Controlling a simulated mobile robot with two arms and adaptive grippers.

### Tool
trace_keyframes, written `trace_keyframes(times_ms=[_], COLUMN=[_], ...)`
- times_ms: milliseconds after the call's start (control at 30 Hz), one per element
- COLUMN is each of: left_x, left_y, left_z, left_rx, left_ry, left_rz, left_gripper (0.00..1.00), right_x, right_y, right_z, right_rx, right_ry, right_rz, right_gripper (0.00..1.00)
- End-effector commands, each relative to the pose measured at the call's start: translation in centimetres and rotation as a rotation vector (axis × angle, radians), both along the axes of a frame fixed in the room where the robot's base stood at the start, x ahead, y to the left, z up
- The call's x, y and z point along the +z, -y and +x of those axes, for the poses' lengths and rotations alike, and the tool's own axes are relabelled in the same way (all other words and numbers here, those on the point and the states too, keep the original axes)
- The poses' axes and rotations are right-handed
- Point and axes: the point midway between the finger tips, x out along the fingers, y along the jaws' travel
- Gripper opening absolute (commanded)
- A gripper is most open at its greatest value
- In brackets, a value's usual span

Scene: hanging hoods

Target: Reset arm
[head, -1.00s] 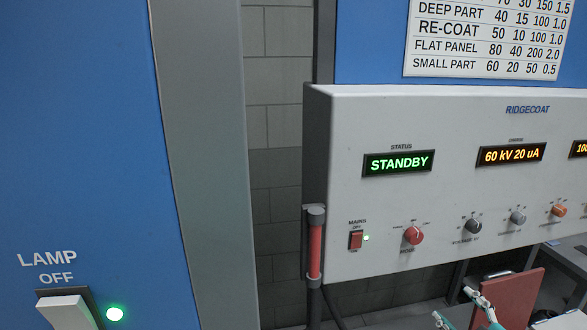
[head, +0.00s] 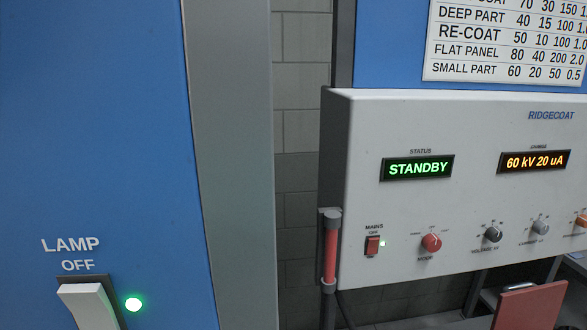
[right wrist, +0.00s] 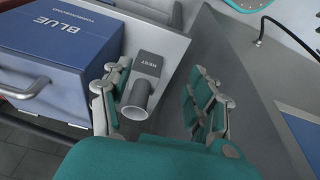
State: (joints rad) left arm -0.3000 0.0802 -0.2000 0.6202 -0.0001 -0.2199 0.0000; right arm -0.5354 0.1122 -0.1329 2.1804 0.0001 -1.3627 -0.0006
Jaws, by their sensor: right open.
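My right gripper (right wrist: 165,105) shows in the right wrist view with its two fingers apart and nothing held between them. A grey holder marked REST (right wrist: 150,65) with a round tube (right wrist: 138,97) lies between the fingers as seen from the wrist; I cannot tell how far below them it is. A blue box marked BLUE (right wrist: 65,45) is to the left of the fingers. My left gripper is not in view, and neither gripper shows in the head view.
In the head view a Ridgecoat control panel (head: 470,200) reads STANDBY, with several knobs and a mains switch (head: 372,246). A lamp switch (head: 90,305) is at lower left beside a lit green light (head: 133,304). A red-brown panel (head: 530,307) stands at lower right.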

Motion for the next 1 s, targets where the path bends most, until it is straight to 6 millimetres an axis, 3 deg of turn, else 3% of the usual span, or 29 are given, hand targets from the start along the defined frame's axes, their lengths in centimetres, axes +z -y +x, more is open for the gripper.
trace_keyframes(times_ms=[267,400,500,700,833,1000], left_x=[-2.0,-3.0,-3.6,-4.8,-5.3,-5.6], left_y=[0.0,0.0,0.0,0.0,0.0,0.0], left_z=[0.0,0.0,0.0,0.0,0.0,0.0], left_rx=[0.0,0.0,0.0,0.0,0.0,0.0], left_ry=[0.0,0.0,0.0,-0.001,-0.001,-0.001], left_rz=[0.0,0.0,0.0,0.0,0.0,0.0], left_gripper=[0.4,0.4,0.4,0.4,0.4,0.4], right_x=[-14.9,-23.0,-27.7,-34.7,-37.4,-39.0], right_y=[0.0,0.5,0.9,1.9,2.6,3.1], right_z=[-1.4,-4.2,-6.9,-12.8,-16.3,-19.0], right_rx=[0.009,0.016,0.021,0.029,0.034,0.038], right_ry=[-0.059,-0.091,-0.111,-0.149,-0.167,-0.178], right_rz=[-0.005,-0.009,-0.011,-0.017,-0.02,-0.022], right_gripper=[0.59,0.59,0.59,0.59,0.59,0.59])
